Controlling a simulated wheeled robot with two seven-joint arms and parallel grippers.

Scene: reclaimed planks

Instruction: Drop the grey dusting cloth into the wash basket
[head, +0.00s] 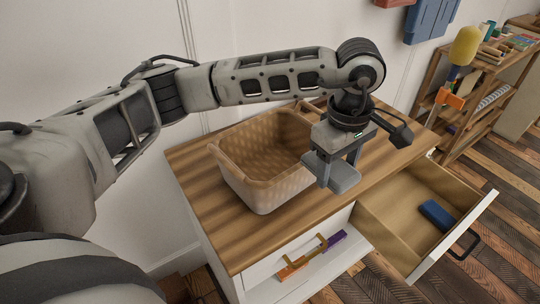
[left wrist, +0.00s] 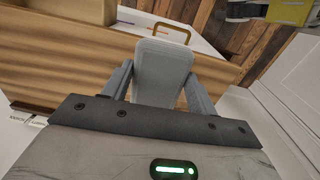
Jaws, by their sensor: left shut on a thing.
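The wash basket (head: 232,172) is a tan woven tub standing on the wooden cabinet top, and its visible inside looks empty. My left gripper (head: 339,166) points down just right of the basket, above the cabinet top. It is shut on the grey dusting cloth (head: 345,181), a flat grey piece below the fingers. In the left wrist view the cloth (left wrist: 162,72) sits between the two fingers. The cloth is outside the basket, and seems raised above the wood.
The cabinet top (head: 210,215) has bare room in front of the basket. An open drawer (head: 400,225) at the right holds a blue item (head: 437,214). Below the top's front edge are a yellow handle (head: 321,245) and a purple item (head: 334,238). A cluttered shelf (head: 470,125) stands at the back right.

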